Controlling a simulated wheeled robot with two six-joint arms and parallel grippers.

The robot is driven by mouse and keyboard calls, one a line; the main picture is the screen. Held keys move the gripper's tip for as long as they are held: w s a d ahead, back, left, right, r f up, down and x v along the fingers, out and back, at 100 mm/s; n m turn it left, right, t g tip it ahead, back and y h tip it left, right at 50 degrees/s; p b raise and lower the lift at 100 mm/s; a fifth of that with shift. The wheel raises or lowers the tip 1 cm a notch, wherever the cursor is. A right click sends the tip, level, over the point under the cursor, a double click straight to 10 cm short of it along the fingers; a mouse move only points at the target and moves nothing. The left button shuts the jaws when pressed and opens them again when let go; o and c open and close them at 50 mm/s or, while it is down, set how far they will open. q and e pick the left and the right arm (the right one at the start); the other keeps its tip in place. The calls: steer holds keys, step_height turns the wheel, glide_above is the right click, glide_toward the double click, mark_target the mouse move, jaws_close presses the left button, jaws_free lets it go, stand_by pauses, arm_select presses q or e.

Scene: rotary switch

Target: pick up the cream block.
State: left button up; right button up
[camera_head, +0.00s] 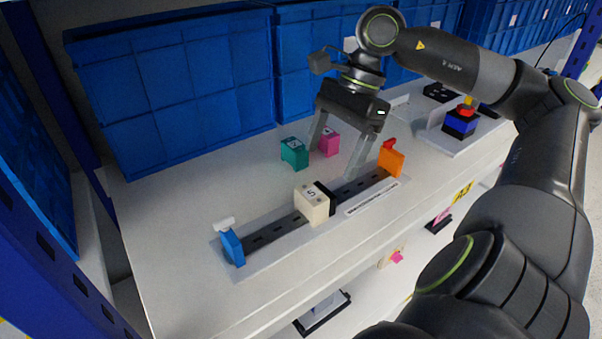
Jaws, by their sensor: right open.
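The cream block (313,205), marked with a 5, sits on the dark slotted rail (275,233) on the white shelf, next to a black piece. My right gripper (332,161) points down with its two fingers spread. It is empty in the picture, above and behind the rail. One finger is by the teal block and the other is near the rail, to the right of the cream block. My left gripper is not in view.
A blue block (232,247) and an orange block (391,161) stand at the rail's ends. A teal block (294,153) and a pink block (329,142) stand behind it. Blue bins (180,90) line the back. The shelf's left part is clear.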

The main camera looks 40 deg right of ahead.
mark_target(314, 192)
steer(key=x, duration=0.3)
steer(key=shift+s+a+f+p, duration=0.15)
steer(key=shift+f+p, duration=0.05)
steer(key=shift+p, duration=0.15)
steer(key=shift+a+f, duration=0.2)
steer(key=shift+f, duration=0.3)
steer(key=shift+a+f, duration=0.15)
steer(key=shift+f, duration=0.05)
steer(key=shift+w+a+f+p, duration=0.15)
steer(key=shift+a+f+p, duration=0.2)
steer(key=shift+f, duration=0.2)
steer(key=shift+w+a+f+p, duration=0.15)
steer(key=shift+a+f+p, duration=0.2)
steer(key=shift+f, duration=0.2)
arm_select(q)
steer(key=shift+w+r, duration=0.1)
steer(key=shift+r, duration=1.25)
arm_select(e)
steer(key=shift+x, duration=1.2)
steer(key=shift+c, duration=0.3)
steer(key=c, duration=1)
